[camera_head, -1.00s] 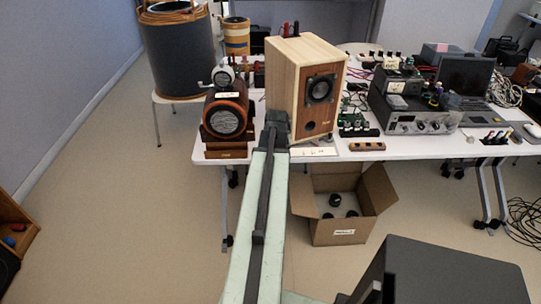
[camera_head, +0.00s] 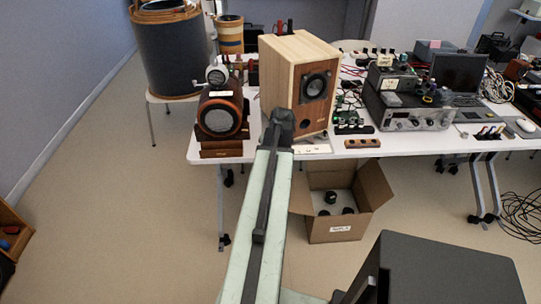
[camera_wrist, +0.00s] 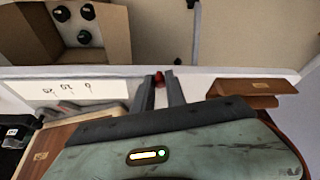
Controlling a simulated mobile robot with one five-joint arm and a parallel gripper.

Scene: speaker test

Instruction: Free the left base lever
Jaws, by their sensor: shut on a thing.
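A pale wooden loudspeaker (camera_head: 284,72) with a brown front stands upright on the white table. A white plate with dark markings (camera_head: 312,149) lies at its front foot; the plate also shows in the wrist view (camera_wrist: 82,90). My gripper (camera_wrist: 158,80) is at the table's front edge, beside that plate. Its two dark fingers close on a small red piece (camera_wrist: 158,75), apparently the lever's end. The rest of the lever is hidden by the fingers and wrist. In the head view my arm's end covers this spot in front of the loudspeaker's lower left corner.
A round brown speaker on a wooden base (camera_head: 222,117) stands close left of my arm. An open cardboard box (camera_head: 335,230) with dark round parts lies under the table edge. Electronics (camera_head: 410,115) fill the table's right side.

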